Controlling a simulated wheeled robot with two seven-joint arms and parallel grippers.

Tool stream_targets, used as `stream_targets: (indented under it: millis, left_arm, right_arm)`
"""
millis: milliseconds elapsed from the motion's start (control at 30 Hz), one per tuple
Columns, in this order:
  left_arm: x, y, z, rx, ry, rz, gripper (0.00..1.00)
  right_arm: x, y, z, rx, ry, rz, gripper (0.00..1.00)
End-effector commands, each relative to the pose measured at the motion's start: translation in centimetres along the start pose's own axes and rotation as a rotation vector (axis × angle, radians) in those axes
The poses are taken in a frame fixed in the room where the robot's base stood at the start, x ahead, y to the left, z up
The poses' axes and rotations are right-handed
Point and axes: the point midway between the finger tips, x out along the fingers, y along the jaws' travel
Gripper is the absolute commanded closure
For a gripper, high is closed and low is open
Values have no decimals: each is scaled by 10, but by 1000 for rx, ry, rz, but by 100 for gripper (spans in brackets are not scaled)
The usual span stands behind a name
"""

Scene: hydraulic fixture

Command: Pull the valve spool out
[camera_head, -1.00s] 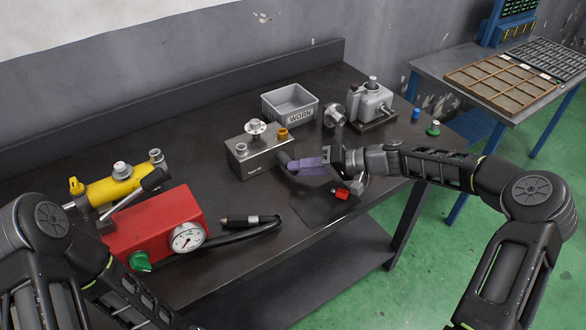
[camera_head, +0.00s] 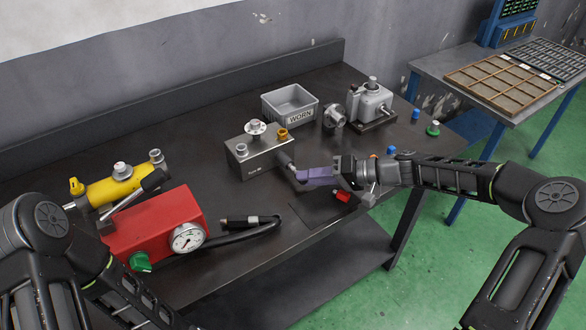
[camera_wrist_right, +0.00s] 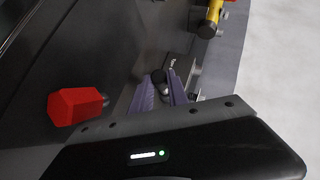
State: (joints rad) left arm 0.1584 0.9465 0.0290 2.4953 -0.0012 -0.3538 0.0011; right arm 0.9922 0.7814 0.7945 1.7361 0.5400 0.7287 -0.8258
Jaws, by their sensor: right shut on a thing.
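The grey valve block (camera_head: 262,160) stands on the dark bench, with a yellow-brown fitting on top. The dark valve spool (camera_head: 287,162) sticks out of the block's right end. My right gripper (camera_head: 299,174) has purple fingers and is shut on the spool's outer end, just right of the block. In the right wrist view, the purple fingers (camera_wrist_right: 160,90) stand on both sides of the spool's dark rounded end (camera_wrist_right: 159,76). How much of the spool is still inside the block is hidden. My left arm shows at the lower left, but its gripper is out of view.
A red pump box (camera_head: 160,225) with a gauge and a yellow cylinder (camera_head: 110,188) stand on the left. A grey "WORN" bin (camera_head: 290,103) and a grey housing (camera_head: 370,103) stand behind. A red piece (camera_head: 343,196) lies on a dark mat (camera_head: 322,212) below my right gripper.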

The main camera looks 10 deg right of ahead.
Motion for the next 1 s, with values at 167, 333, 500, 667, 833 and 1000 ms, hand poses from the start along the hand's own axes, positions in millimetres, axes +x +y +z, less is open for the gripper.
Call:
stream_targets:
  millis: [167, 333, 500, 667, 833, 1000]
  left_arm:
    - [-1, 0, 0, 0, 0, 0, 54]
    - [-3, 1, 0, 0, 0, 0, 54]
    - [-5, 2, 0, 0, 0, 0, 54]
    - [-6, 2, 0, 0, 0, 0, 54]
    - [-7, 3, 0, 0, 0, 0, 54]
    - [-7, 3, 0, 0, 0, 0, 54]
  right_arm:
    - [-7, 0, 7, 2, 0, 0, 100]
    - [-13, -1, 14, 1, 0, 0, 100]
    - [-20, 0, 21, 1, 0, 0, 100]
    - [-25, 0, 27, 2, -1, 1, 100]
    - [-28, -1, 30, 1, 0, 0, 100]
    - [-28, 0, 31, 0, -1, -1, 100]
